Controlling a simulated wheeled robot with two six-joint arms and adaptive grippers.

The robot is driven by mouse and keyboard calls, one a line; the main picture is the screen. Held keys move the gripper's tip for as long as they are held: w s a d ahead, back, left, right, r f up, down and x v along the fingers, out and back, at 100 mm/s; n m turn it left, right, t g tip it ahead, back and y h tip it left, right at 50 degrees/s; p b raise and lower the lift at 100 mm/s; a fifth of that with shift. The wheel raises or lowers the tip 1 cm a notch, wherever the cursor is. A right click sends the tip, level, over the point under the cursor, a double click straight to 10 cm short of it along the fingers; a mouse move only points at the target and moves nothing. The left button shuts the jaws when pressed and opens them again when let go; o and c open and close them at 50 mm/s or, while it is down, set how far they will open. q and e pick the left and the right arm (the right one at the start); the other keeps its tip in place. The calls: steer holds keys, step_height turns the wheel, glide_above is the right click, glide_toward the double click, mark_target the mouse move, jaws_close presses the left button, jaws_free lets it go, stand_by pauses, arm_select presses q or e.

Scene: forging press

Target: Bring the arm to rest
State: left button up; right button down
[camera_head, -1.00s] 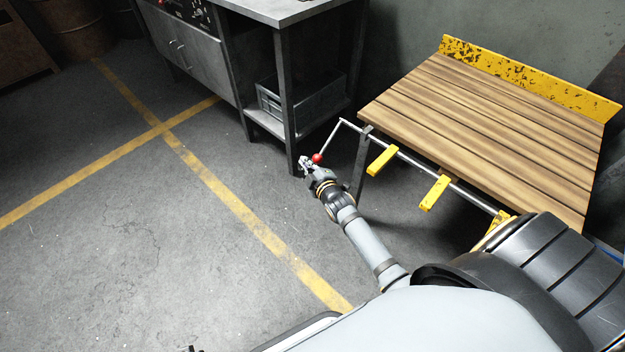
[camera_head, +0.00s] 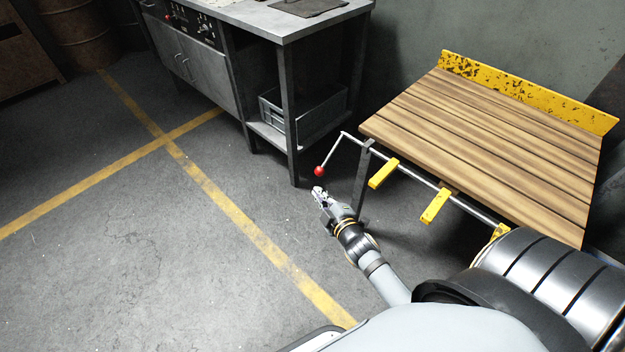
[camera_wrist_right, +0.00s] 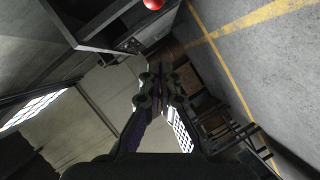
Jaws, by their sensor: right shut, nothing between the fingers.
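My right gripper (camera_head: 319,191) is shut and empty, just below the red ball knob (camera_head: 320,171) of a lever in the head view. A small gap shows between the fingertips and the knob. The lever's thin metal rod (camera_head: 333,150) rises from the knob to the bar along the wooden table's edge. In the right wrist view the two fingers (camera_wrist_right: 162,72) meet with nothing between them. The knob (camera_wrist_right: 153,4) shows at that view's top edge, apart from the fingers. My left gripper is not in view.
The wooden slatted table (camera_head: 480,140) with a yellow backboard (camera_head: 530,92) stands at the right. Yellow blocks (camera_head: 383,173) hang along its front bar. A grey metal workbench (camera_head: 289,110) with a crate (camera_head: 300,108) stands behind the gripper. The floor (camera_head: 130,260) at left is open.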

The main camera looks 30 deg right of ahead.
steer(key=s+d+f+m+g+h, duration=0.1)
steer(key=s+f+m+g, duration=0.3)
steer(key=f, duration=0.7)
steer(key=s+d+f+m+g, duration=0.2)
steer(key=s+f+g, duration=0.3)
steer(key=f, duration=0.5)
steer(key=s+f+m+g, duration=0.45)
steer(key=s+f, duration=0.65)
steer(key=s, duration=0.4)
arm_select(q)
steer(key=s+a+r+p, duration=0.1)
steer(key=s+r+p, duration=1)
steer(key=p, duration=1)
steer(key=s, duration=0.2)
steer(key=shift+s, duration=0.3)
arm_select(e)
steer(key=s+r, duration=1)
steer(key=s, duration=0.4)
steer(key=shift+r, duration=0.25)
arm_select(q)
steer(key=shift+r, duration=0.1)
arm_select(e)
steer(key=shift+s+d+m+g, duration=0.15)
steer(key=shift+s+m+g, duration=0.05)
steer(key=shift+m+g, duration=0.05)
